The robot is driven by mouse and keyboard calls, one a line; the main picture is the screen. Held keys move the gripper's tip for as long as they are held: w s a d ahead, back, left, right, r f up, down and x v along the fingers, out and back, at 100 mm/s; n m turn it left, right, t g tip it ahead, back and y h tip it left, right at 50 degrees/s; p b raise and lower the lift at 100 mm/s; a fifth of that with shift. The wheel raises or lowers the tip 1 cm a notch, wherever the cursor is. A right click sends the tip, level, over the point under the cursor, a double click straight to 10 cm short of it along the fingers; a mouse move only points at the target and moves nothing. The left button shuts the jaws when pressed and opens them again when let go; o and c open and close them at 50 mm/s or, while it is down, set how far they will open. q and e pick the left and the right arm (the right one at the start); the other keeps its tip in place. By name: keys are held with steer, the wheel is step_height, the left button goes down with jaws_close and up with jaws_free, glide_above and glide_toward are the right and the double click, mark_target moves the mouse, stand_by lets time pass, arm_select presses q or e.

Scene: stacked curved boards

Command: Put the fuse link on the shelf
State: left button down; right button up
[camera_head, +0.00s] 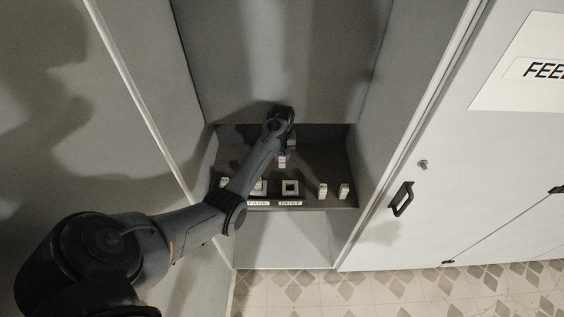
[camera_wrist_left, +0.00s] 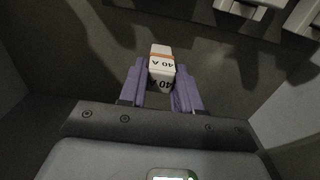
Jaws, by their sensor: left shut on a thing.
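The fuse link (camera_head: 282,161) is a small white block with an orange band. My right gripper is not in view.
White fuse-like blocks stand at right (camera_head: 322,190), (camera_head: 344,190) and left (camera_head: 224,183). Labels (camera_head: 290,203) line the front edge. Cabinet walls bound both sides; a handled door (camera_head: 402,198) is at right.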

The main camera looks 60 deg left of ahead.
mark_target(282, 161)
arm_select(q)
steer(key=shift+f+b, duration=0.35)
steer(key=shift+f, duration=1.65)
steer(key=shift+f, duration=0.1)
steer(key=c, duration=0.8)
jaws_free()
step_height(282, 161, up, 11)
steer(key=shift+r+p, duration=0.1)
steer(key=shift+p, duration=0.75)
steer(key=shift+r, duration=0.5)
